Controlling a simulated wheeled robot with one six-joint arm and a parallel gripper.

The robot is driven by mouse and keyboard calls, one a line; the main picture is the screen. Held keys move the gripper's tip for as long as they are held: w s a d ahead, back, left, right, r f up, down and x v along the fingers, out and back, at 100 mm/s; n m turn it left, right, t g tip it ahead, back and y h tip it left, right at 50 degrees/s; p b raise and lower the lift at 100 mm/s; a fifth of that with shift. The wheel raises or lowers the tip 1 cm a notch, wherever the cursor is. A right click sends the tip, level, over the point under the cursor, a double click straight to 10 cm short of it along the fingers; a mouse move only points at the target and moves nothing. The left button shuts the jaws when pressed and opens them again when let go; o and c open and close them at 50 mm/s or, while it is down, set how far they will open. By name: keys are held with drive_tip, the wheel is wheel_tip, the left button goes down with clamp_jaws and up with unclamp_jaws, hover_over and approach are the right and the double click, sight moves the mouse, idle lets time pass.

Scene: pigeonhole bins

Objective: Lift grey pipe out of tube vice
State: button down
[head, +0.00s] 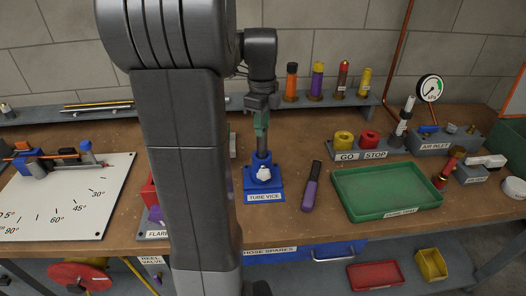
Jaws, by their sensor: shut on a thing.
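My gripper (261,124), with green fingers, points down and is shut on the upper part of the grey pipe. The pipe's top is hidden by the gripper.
A purple and black tool (311,186) lies right of the vice, beside a green tray (386,191). The yellow GO (343,139) and red STOP (369,139) buttons stand behind. Several coloured cylinders stand on the back shelf. My arm hides the bench left of the vice.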

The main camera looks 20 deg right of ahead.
drive_tip(key=shift+r, duration=0.15)
drive_tip(key=shift+r+p, duration=3.15)
drive_tip(key=shift+r, duration=0.15)
